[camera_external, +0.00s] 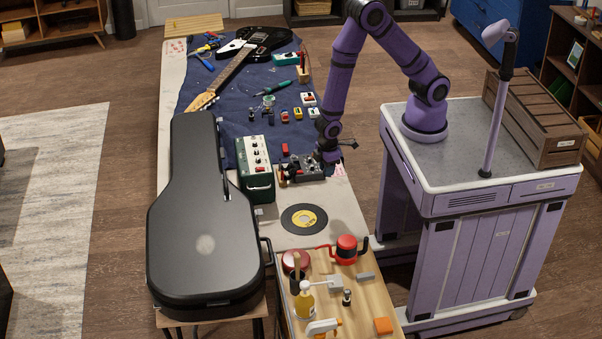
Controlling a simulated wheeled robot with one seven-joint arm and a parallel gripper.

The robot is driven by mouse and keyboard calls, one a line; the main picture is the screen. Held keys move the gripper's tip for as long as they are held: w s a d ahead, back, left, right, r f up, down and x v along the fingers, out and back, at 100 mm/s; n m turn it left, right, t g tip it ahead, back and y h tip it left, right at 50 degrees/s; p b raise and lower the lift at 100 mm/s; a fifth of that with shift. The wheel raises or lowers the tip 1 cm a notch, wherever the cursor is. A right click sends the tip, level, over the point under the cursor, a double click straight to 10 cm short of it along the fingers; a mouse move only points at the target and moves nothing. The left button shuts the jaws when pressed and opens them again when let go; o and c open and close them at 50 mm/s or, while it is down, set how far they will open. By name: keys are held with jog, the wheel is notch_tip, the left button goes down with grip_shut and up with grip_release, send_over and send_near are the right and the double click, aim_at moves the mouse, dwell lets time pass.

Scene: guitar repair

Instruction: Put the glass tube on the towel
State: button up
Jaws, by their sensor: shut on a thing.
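A dark blue cloth (229,122), the only towel-like thing in view, lies spread over the far part of the workbench. My gripper (323,161) is low over the bench by the cloth's near right corner, next to a grey pedal box (312,172). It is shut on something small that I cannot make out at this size. I cannot pick out the glass tube with certainty; my gripper or the pedal box may hide it.
A guitar (232,72), a green amplifier (255,168) and several small pedals and tools crowd the cloth. A record (304,218) lies nearer, before a cluttered wooden board (345,290).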

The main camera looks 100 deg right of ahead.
jog(key=s+d+m, duration=0.2)
jog(key=d+m, duration=0.4)
jog(key=d, duration=1.4)
jog(key=s+d+m, duration=0.3)
jog(key=d+m, duration=0.3)
jog(key=d, duration=1.4)
notch_tip(320, 180, down, 9)
jog(key=shift+d+r, duration=0.15)
jog(key=shift+w+f, duration=0.15)
jog(key=shift+f, duration=0.15)
jog(key=shift+w+d+f, duration=0.1)
jog(key=shift+w+d, duration=0.1)
jog(key=shift+w, duration=0.1)
send_over(281, 135)
jog(key=shift+a+f, duration=0.2)
jog(key=shift+f, duration=0.5)
jog(key=shift+w+f, duration=0.1)
jog(key=shift+f, duration=1.65)
jog(key=shift+f, duration=0.15)
